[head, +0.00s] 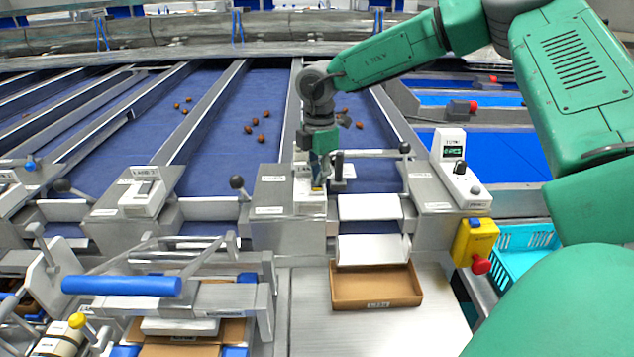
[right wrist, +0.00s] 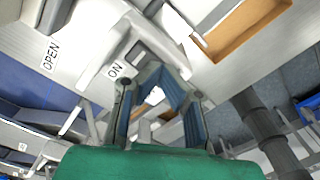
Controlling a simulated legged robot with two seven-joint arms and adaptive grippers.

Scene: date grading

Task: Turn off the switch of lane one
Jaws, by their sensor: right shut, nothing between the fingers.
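The lane one switch (head: 309,203) is a small white housing on the grey post between two lanes, largely hidden by my right gripper in the head view. In the right wrist view the white switch housing (right wrist: 125,47) shows an "ON" label; the lever's position cannot be told. My right gripper (head: 318,184) is shut and empty, pointing down right at the housing. In the right wrist view its fingertips (right wrist: 158,76) are at the housing's edge; whether they touch it cannot be told. My left gripper is not in view.
Black knob levers (head: 237,183) stand beside the posts. A similar white switch box (head: 143,193) is on the post to the left. A cardboard tray (head: 376,302) sits below the white chute (head: 370,207). A yellow box with a red button (head: 475,242) is at the right.

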